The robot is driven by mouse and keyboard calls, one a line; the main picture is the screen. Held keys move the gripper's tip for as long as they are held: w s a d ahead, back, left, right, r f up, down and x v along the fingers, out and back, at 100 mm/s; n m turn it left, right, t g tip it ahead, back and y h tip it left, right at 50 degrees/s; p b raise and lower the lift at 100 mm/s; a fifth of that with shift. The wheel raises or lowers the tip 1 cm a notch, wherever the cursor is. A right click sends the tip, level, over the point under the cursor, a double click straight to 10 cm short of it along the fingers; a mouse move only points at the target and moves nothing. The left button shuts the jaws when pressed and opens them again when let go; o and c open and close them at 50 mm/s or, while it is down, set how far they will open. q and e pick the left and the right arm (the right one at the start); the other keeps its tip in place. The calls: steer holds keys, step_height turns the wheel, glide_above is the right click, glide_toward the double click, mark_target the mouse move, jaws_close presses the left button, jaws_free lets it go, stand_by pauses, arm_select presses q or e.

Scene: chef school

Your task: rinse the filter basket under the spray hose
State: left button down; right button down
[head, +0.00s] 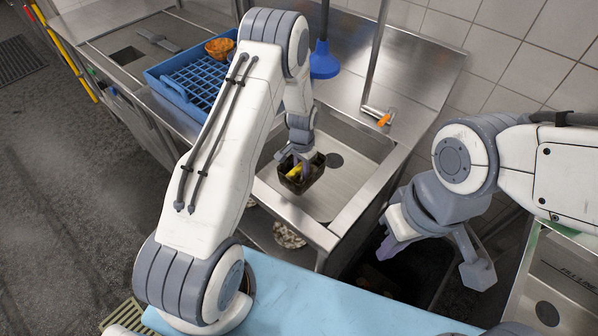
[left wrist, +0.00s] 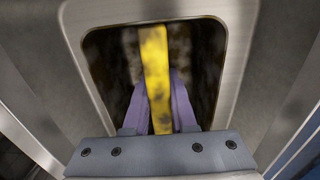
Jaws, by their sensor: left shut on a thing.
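The filter basket (head: 314,178) is a dark, box-shaped container with a metal rim and a yellow handle (head: 294,172). It is in or just over the steel sink basin, at its left side; I cannot tell whether it touches the bottom. My left gripper (head: 300,165) is shut on the yellow handle, which shows between its purple fingers in the left wrist view (left wrist: 155,75). The basket's inside (left wrist: 205,65) looks dark and blotchy there.
The sink basin (head: 350,185) has a drain and open room right of the basket. A tap with an orange part (head: 384,119) is at the back. A blue dish rack (head: 165,82) with an orange bowl (head: 219,47) stands left. A light-blue surface (head: 300,295) is in front.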

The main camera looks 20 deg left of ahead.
arm_select(q)
steer(key=shift+w+d+f+b, duration=0.1)
steer(key=shift+w+f+b, duration=0.2)
steer(key=shift+f+b, duration=0.8)
steer(key=shift+w+d+f+b, duration=0.15)
steer(key=shift+w+f+b, duration=0.2)
steer(key=shift+f+b, duration=0.75)
steer(key=shift+w+d+f+b, duration=0.1)
steer(key=shift+w+f+b, duration=0.4)
steer(key=shift+f, duration=1)
steer(key=shift+s, duration=0.2)
steer(key=c, duration=0.7)
jaws_free()
steer(key=shift+o, duration=0.2)
step_height(320, 180, up, 9)
steer(key=shift+r+b, duration=0.1)
steer(key=shift+b, duration=0.95)
steer(key=shift+r, duration=0.65)
